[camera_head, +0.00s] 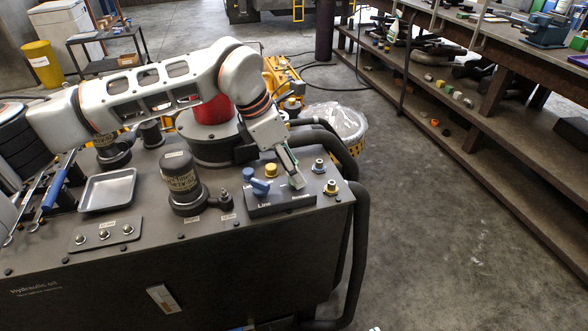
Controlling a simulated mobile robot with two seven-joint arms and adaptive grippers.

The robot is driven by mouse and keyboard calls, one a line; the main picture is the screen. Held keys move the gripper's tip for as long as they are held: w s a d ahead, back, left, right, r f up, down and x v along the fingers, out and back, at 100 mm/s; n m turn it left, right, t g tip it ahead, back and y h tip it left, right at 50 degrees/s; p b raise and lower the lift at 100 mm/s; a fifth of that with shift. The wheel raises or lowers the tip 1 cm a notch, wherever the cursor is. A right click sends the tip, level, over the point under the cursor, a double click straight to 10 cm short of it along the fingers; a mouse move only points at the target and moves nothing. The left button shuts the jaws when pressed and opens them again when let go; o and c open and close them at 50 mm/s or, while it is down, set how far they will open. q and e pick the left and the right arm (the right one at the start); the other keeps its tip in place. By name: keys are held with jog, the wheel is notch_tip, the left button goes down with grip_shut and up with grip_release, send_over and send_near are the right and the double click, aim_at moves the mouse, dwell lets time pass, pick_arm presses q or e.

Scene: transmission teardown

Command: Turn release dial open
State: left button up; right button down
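A dark panel block (266,208) with a label at each end sits near the front right of the dark machine top (150,212). A blue dial-like knob (260,187) stands at its left part. I cannot tell for sure whether this is the release dial. My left gripper (296,181) points down over the right part of the panel, to the right of the blue knob and apart from it. Its fingers look close together, but I cannot tell whether they are shut or touch anything. My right gripper is not in view.
A second blue knob (248,174), a yellow knob (271,170) and metal fittings (319,166) crowd the panel. A black cylinder (181,184) stands to its left, with a metal tray (108,191) beyond. Black hoses (357,245) run down the right side. The floor at right is clear.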

pick_arm(q)
jog(key=shift+d+f, duration=0.3)
jog(key=shift+f, duration=0.35)
jog(key=c, duration=1.1)
jog(key=shift+c, duration=0.2)
